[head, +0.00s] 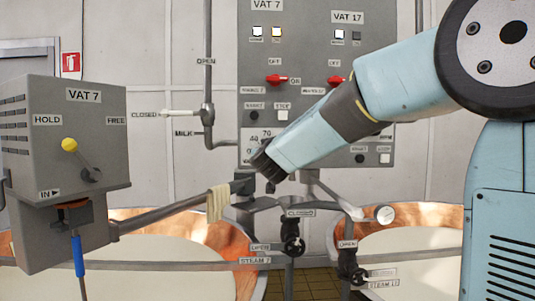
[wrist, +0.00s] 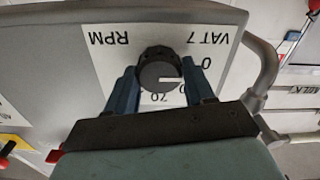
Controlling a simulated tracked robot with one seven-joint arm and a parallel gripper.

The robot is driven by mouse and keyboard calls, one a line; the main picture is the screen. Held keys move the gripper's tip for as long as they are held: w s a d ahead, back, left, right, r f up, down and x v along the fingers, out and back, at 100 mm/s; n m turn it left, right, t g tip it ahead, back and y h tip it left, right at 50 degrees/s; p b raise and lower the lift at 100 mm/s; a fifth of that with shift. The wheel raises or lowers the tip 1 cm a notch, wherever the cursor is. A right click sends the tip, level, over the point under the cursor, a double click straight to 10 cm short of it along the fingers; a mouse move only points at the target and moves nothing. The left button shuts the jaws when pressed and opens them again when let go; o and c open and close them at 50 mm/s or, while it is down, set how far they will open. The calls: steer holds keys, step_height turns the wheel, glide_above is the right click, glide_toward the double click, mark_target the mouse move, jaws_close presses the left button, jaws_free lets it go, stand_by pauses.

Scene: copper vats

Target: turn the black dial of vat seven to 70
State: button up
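The black dial (wrist: 160,69) of vat seven sits on a white plate (wrist: 108,62) marked VAT 7 RPM, upside down in the wrist view. Its white pointer line points to the right there; a printed 70 shows just below the dial, and other numbers are partly hidden. My gripper (wrist: 160,72) has its two blue fingers apart, one on each side of the dial; I see no clear contact. In the head view my gripper (head: 263,164) is at the lower left of the grey panel (head: 305,55) and hides the dial.
On the panel above are red switches (head: 277,79) and lit lamps. A pipe with a valve (head: 207,114) runs left of it. Below are pipes, black valve handles (head: 292,245) and copper vats (head: 240,240). A grey VAT 7 box (head: 100,130) stands at left.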

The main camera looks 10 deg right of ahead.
steer(key=c, duration=0.6)
